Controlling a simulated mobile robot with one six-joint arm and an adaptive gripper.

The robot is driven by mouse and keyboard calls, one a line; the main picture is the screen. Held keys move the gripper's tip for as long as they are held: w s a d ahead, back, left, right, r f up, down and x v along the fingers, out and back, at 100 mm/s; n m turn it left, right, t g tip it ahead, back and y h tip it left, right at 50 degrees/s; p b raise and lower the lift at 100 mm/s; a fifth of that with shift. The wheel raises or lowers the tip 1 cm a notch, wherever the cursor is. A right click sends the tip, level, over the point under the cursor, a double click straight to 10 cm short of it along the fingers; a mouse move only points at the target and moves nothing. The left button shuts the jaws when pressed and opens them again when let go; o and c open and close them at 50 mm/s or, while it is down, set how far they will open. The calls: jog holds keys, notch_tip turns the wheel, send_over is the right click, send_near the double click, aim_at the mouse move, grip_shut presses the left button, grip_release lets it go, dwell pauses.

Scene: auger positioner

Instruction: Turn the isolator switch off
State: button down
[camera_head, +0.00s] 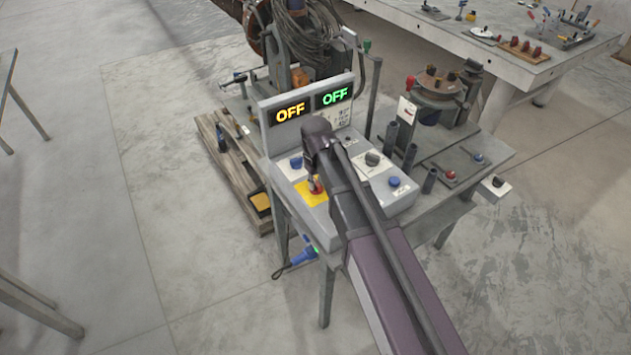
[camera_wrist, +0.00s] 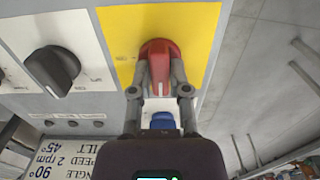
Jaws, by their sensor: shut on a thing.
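The isolator switch is a red rotary knob (camera_wrist: 160,62) on a yellow plate (camera_wrist: 117,30) in the wrist view. In the head view the red knob (camera_head: 317,187) is partly covered by my gripper, on the yellow plate (camera_head: 305,195) at the front left of the grey control console. My gripper (camera_wrist: 160,84) has its two fingers closed on either side of the knob's handle. The handle points down toward my gripper in the wrist view, with a white mark at its end. My gripper also shows in the head view (camera_head: 314,185), reaching down onto the console.
Two displays on the console read OFF, one yellow (camera_head: 290,113) and one green (camera_head: 335,96). A black knob (camera_wrist: 54,70) is beside the yellow plate. Blue buttons (camera_head: 296,162) (camera_wrist: 163,121) are close by. A bench with a turntable (camera_head: 439,84) stands to the right.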

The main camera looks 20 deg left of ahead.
jog(key=c, duration=0.6)
grip_release()
jog(key=shift+m, duration=0.4)
